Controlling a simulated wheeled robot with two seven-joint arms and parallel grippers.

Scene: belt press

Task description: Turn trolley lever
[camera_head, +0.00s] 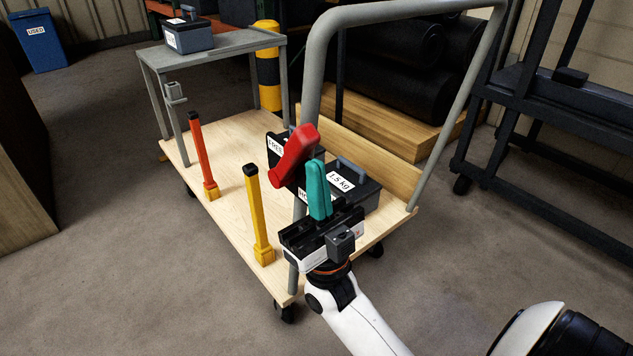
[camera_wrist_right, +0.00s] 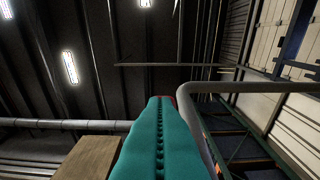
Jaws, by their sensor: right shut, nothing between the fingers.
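The trolley (camera_head: 225,185) has a pale wooden deck and a grey tube handle (camera_head: 400,13). A thick red lever (camera_head: 295,157) sits at the handle's near upright, tilted with its upper end to the right. My right gripper (camera_head: 317,172) is upright, its teal fingers shut together and empty. Its fingertips are just right of the red lever; I cannot tell whether they touch. In the right wrist view the shut fingers (camera_wrist_right: 155,140) fill the middle, with a sliver of red (camera_wrist_right: 174,101) behind their tip. The left gripper is not in view.
On the deck stand a red post (camera_head: 201,155), a yellow post (camera_head: 257,210) and dark weight boxes (camera_head: 362,195). A grey side table (camera_head: 225,45) carries another dark box (camera_head: 188,36). A black rack (camera_head: 540,110) stands at right.

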